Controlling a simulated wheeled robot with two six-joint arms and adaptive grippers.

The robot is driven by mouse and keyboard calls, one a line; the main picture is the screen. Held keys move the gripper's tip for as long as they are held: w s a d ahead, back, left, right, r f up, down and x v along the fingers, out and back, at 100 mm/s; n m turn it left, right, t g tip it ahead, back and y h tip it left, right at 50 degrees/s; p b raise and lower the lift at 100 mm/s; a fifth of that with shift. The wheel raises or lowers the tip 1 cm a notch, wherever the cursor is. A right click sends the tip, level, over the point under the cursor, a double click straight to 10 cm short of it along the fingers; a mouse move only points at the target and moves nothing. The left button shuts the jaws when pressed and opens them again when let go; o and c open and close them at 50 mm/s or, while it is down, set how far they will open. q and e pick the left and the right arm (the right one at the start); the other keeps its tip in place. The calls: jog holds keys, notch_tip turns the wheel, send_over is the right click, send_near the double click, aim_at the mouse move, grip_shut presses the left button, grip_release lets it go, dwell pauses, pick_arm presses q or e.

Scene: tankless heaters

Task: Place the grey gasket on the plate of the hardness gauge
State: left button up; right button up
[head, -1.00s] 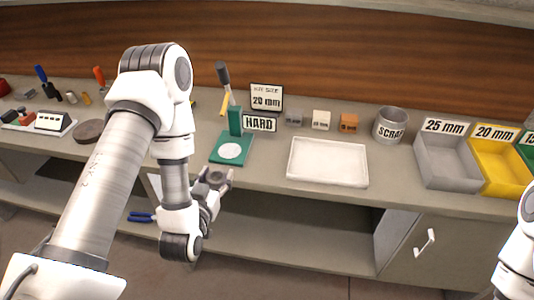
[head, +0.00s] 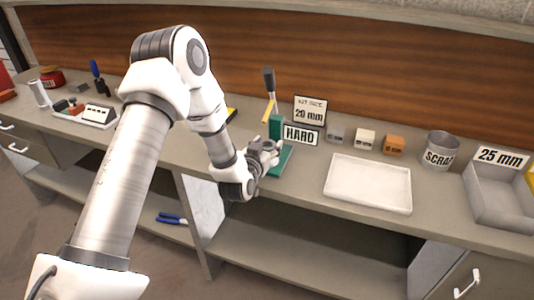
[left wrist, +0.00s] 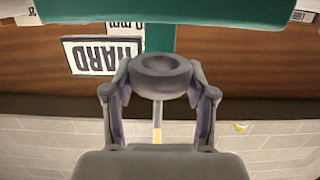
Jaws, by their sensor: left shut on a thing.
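The grey gasket (left wrist: 161,77) is a thick ring, held between the two fingertips of my left gripper (left wrist: 160,92) in the left wrist view. In the head view my left gripper (head: 268,150) is over the left part of the green hardness gauge's base (head: 285,162) and hides most of its plate. The gauge's green column (head: 275,127) and black-handled lever (head: 269,82) rise just behind the gripper. In the left wrist view the green base (left wrist: 215,10) lies beyond the gasket. I cannot tell whether the gasket touches the plate. My right gripper is out of view.
Small grey, cream and orange blocks (head: 394,145), a white tray (head: 368,184), a SCRAP can (head: 440,150) and a grey bin (head: 499,193) stand to the right.

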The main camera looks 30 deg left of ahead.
pick_arm(q)
notch_tip(320, 180, down, 3)
jog(key=shift+f, duration=0.35)
jog(key=o, duration=1.1)
jog(key=shift+f, duration=0.1)
jog(key=shift+o, duration=0.2)
